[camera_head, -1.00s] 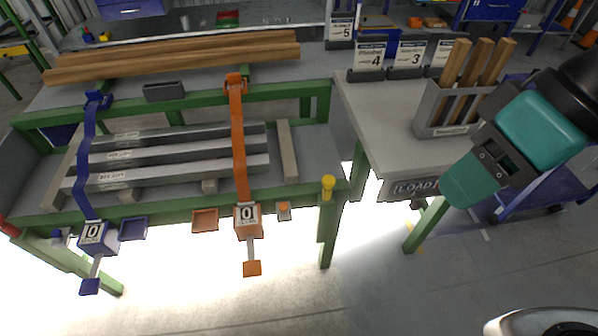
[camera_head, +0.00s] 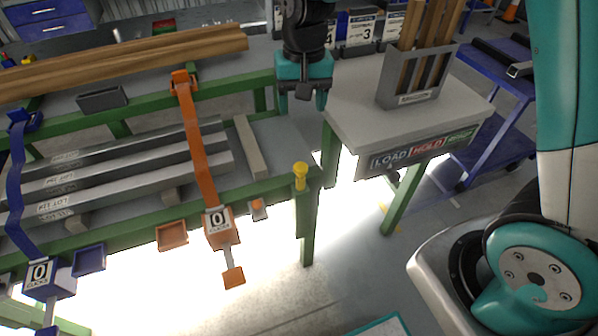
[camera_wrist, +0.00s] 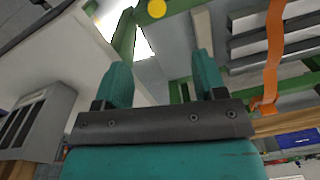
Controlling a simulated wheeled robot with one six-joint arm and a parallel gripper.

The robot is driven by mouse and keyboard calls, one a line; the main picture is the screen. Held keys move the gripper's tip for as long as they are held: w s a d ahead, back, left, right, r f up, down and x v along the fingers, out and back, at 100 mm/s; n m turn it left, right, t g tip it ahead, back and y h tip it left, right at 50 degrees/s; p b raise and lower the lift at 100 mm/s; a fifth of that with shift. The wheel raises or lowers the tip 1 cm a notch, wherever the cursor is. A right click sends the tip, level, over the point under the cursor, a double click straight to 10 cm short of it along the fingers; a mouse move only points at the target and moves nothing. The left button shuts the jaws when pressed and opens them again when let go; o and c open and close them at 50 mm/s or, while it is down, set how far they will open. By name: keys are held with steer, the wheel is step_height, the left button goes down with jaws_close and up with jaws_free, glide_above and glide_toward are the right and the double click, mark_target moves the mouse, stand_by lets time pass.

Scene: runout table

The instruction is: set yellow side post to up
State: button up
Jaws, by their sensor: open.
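The yellow side post (camera_head: 300,176) is a short upright piece with a round cap at the right front corner of the green frame (camera_head: 264,190). In the wrist view its round top (camera_wrist: 157,9) shows at the upper edge, beyond the fingertips. My gripper (camera_head: 302,101) points down over the gap between the runout table and the grey side table, behind the post. It is apart from the post. In the wrist view my gripper (camera_wrist: 160,72) has its two teal fingers wide apart with nothing between them.
An orange strap (camera_head: 196,130) with a ratchet crosses grey bars left of the post. A grey side table (camera_head: 350,112) stands to the right, bearing a rack (camera_head: 412,88) of wooden pieces. A LOAD/HOLD sign (camera_head: 420,150) hangs on its front. The floor before the post is clear.

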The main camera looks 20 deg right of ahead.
mark_target(301, 166)
steer(key=shift+m, duration=0.4)
steer(key=f, duration=0.6)
steer(key=w+f, duration=0.1)
steer(key=f, duration=1.2)
steer(key=shift+w+d+f, duration=0.25)
steer(key=shift+w+f, duration=0.05)
